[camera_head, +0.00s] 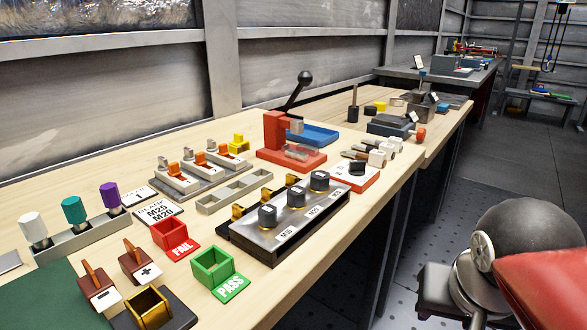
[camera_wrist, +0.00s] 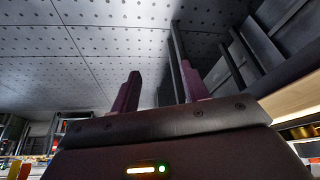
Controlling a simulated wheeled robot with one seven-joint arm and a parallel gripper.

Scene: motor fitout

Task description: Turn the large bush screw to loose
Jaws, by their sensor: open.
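A dark panel (camera_head: 275,245) on the bench has three black knobs in a row, marked M16, M20 and a third label I cannot read surely. They are the M16 knob (camera_head: 268,216), the middle knob (camera_head: 297,197) and the far knob (camera_head: 319,181). I cannot tell which piece here is the large bush screw. My gripper (camera_wrist: 160,88) shows in the wrist view with two purple fingers apart and nothing between them. It points at the dotted floor. In the head view my arm is at the lower right, off the bench edge and apart from the panel.
A red FAIL box (camera_head: 174,238) and green PASS box (camera_head: 213,268) stand left of the panel. A red lever press (camera_head: 283,140) stands behind it. A red-based fixture (camera_head: 357,172) is beyond. The floor (camera_head: 480,170) right of the bench is open.

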